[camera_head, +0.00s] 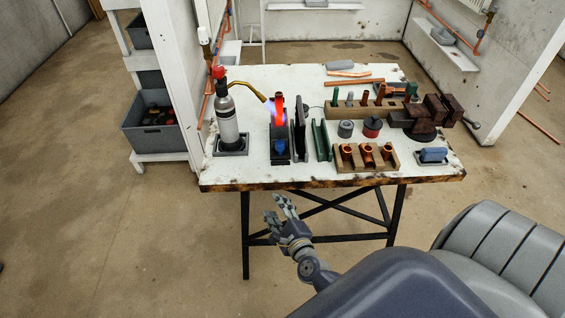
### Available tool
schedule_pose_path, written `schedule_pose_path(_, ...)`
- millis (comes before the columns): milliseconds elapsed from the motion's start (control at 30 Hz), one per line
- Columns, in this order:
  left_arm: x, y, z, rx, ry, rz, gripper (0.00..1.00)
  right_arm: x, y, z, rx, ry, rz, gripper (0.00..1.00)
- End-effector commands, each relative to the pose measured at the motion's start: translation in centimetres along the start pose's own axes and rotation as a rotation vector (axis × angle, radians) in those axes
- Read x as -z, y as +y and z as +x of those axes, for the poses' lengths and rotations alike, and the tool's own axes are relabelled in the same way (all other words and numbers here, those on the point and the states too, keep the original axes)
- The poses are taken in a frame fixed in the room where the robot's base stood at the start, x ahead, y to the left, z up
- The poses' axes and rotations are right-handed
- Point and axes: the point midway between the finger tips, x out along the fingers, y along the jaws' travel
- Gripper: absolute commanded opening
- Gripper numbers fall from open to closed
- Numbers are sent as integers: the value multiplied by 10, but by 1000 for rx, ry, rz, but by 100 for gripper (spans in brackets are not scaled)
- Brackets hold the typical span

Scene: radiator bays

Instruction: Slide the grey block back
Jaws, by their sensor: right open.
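The white worktable (260,80) stands ahead with the parts on it. I cannot tell surely which piece is the grey block. A small grey piece (340,66) lies at the table's back edge. My right gripper (279,207) is open and empty. In the picture it is below the table's front edge, apart from everything on the table. My left gripper is not in view.
A torch cylinder (227,122) with a brass nozzle (248,89) stands at the left, flame by the dark block. A wooden holder (364,164) with copper fittings, a green channel (321,140) and a blue piece (433,154) are near the front.

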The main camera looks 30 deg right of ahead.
Motion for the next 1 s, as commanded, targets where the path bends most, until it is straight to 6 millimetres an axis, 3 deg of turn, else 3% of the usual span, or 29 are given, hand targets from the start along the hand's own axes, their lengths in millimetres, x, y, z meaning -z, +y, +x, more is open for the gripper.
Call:
schedule_pose_path(100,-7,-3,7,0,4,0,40,-16,-40,-3,108,-18,265,44)
schedule_pose_path(233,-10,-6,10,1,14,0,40,-27,-73,-11,194,-43,514,44)
schedule_pose_path(433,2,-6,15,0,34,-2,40,-38,-114,-16,282,-88,811,44)
schedule_pose_path(567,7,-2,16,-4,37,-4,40,-39,-127,-14,306,-103,918,44)
schedule_pose_path(733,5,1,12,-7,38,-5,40,-41,-135,-5,312,-109,933,44)
schedule_pose_path(1000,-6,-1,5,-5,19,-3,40,-39,-150,41,310,-108,927,44)
